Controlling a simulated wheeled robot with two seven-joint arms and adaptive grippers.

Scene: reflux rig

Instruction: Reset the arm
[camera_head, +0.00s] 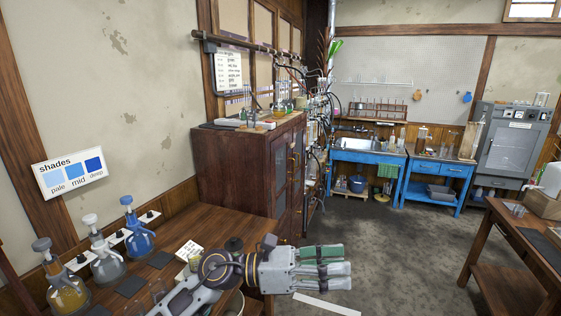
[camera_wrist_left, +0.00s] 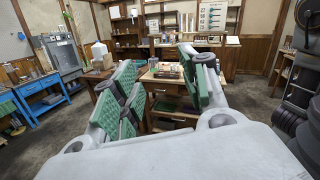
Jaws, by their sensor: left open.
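My left gripper (camera_head: 338,268) reaches in from the bottom of the head view, past the right edge of the wooden bench (camera_head: 190,234). Its fingers point right, over the floor. In the left wrist view my left gripper (camera_wrist_left: 165,88) shows its two green-padded fingers spread apart with nothing between them. A wooden table (camera_wrist_left: 172,85) with small items on it shows beyond the gap, at a distance. My right gripper is in neither view.
Flasks with yellow, clear and blue contents (camera_head: 137,240) stand on the bench, left of my arm. A dark wooden cabinet (camera_head: 245,175) stands behind the bench. Blue tables (camera_head: 368,157) line the back wall. Another wooden table (camera_head: 510,225) is at the right. The middle floor is clear.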

